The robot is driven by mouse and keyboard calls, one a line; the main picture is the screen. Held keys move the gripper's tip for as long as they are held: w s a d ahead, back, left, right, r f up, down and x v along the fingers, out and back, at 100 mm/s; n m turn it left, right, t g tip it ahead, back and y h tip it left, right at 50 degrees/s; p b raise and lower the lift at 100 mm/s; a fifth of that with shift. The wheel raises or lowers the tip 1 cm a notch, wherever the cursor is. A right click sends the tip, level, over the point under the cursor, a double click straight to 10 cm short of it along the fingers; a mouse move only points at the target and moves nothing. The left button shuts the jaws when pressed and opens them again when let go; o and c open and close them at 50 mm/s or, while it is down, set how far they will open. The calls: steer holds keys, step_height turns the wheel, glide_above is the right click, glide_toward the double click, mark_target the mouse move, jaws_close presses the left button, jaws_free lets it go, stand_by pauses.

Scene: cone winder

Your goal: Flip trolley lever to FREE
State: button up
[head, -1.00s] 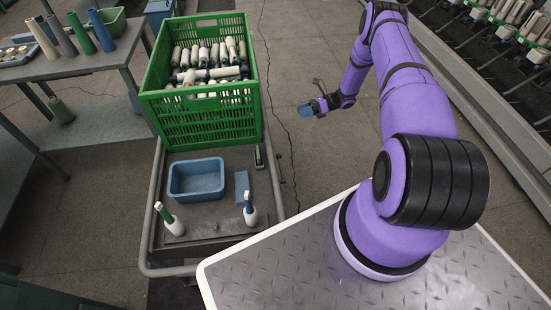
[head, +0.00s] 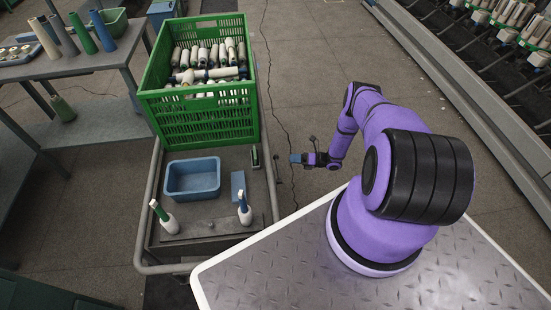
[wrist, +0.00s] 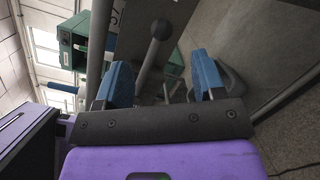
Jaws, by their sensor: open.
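The trolley (head: 157,200) stands left of my base, with a grey tubular frame. Its lever (head: 278,172) is a small dark stick on the trolley's right side rail. In the wrist view the lever (wrist: 152,52) has a round grey ball knob and slants up between my two blue fingertips. My gripper (head: 297,158) is open and empty, just right of the lever, with its fingers toward the trolley. In the wrist view my gripper (wrist: 162,76) shows its fingers spread on either side of the lever shaft, with no visible contact. A FREE marking is not readable.
A green crate (head: 203,95) full of yarn tubes sits on the trolley's far end. A table (head: 85,66) is at left and a winder (head: 490,80) at right.

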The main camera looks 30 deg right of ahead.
mark_target(276, 157)
steer(key=x, duration=0.8)
steer(key=shift+w, duration=0.1)
steer(key=shift+c, duration=0.2)
jaws_close()
steer(key=shift+f, duration=0.1)
